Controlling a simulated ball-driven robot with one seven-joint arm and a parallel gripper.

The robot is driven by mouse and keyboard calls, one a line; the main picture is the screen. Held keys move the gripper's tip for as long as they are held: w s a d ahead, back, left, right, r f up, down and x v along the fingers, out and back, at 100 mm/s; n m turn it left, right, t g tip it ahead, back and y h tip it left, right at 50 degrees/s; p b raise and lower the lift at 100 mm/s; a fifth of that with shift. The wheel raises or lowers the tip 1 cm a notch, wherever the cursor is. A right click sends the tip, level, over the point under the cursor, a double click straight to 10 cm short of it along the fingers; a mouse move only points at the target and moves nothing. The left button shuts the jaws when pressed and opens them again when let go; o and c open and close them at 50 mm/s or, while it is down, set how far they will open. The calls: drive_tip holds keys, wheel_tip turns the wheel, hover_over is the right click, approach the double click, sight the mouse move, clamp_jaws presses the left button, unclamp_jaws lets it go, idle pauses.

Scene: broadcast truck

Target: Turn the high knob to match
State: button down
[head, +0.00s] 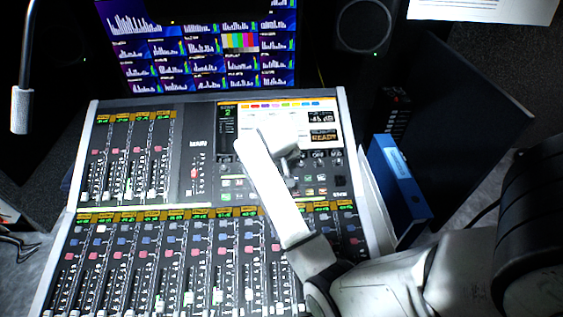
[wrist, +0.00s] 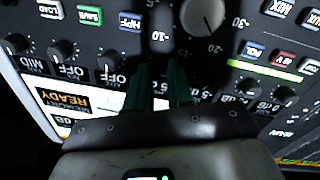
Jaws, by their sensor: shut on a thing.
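In the wrist view my gripper (wrist: 160,76) reaches down to the console panel. Its two dark green fingers are closed on a small knob, which their tips and the shadow mostly hide. I take it as the high knob, since its label does not show. A row of small dark knobs runs beside it, one labelled MID (wrist: 62,50), another beside AUX (wrist: 108,60). The console's display (wrist: 72,101) reads READY in the wrist view. In the head view the display (head: 323,136) is at the console's upper right, and my pale arm covers the gripped spot.
A large grey knob (wrist: 203,14) with a printed scale is just beyond my fingers. The mixing console (head: 180,185) has many faders below. A blue binder (head: 400,180) stands at its right, a speaker (head: 362,25) and monitor (head: 205,45) behind. A microphone (head: 21,108) hangs at left.

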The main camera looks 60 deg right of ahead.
drive_tip(key=c, duration=1)
unclamp_jaws()
drive_tip(key=v, duration=1.1)
drive_tip(key=shift+b, duration=0.4)
drive_tip(key=shift+f, duration=0.15)
